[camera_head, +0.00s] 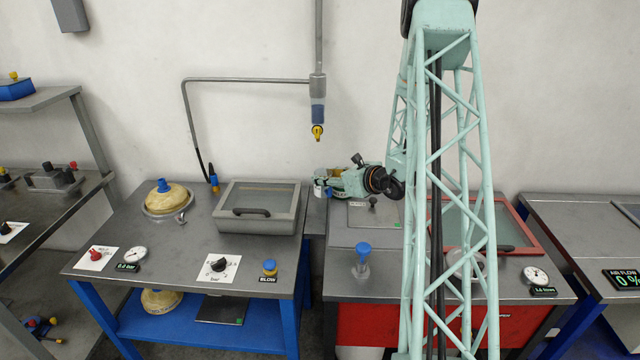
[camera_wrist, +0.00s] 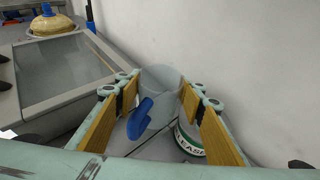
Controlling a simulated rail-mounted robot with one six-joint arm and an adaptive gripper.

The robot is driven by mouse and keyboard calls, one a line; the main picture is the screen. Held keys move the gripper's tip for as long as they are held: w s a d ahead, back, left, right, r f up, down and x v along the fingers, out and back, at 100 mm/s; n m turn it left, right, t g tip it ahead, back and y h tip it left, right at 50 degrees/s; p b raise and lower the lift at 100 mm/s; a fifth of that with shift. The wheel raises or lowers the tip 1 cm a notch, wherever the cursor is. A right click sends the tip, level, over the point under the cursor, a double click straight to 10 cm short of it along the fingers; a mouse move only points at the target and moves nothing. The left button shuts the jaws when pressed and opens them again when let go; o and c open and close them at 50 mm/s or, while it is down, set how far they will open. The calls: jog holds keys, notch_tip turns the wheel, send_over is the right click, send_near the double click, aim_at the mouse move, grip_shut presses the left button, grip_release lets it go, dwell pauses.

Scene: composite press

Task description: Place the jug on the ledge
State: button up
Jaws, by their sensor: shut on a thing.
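In the wrist view, the jug (camera_wrist: 160,92) is a clear, pale container with a blue handle or spout-like part (camera_wrist: 140,118) on its near left side. It sits between the yellow pads of my gripper (camera_wrist: 158,86), which is shut on it. In the head view, my gripper (camera_head: 328,182) is near the wall, over the gap between the two middle benches; the jug cannot be made out clearly there. A narrow grey surface (camera_head: 316,222) shows low in that gap; I cannot tell for sure whether it is the ledge.
A white tub with a green band (camera_wrist: 191,143) stands just right of the jug. A glass-lidded box (camera_head: 258,208) and a domed yellow pot (camera_head: 165,197) are on the left bench. A blue-topped clear vessel (camera_head: 363,260) and a red-framed lid (camera_head: 475,224) are on the right bench.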

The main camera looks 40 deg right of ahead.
aim_at(318, 173)
jog(key=shift+w+d+f, duration=0.15)
jog(key=shift+w, duration=1.5)
jog(key=shift+f+b, duration=0.6)
jog(key=shift+f, duration=1.1)
jog(key=shift+f, duration=0.15)
jog(key=o, duration=0.5)
jog(key=shift+o, duration=0.9)
jog(key=p+v, duration=0.1)
jog(key=v, duration=1.1)
jog(key=shift+p, duration=0.3)
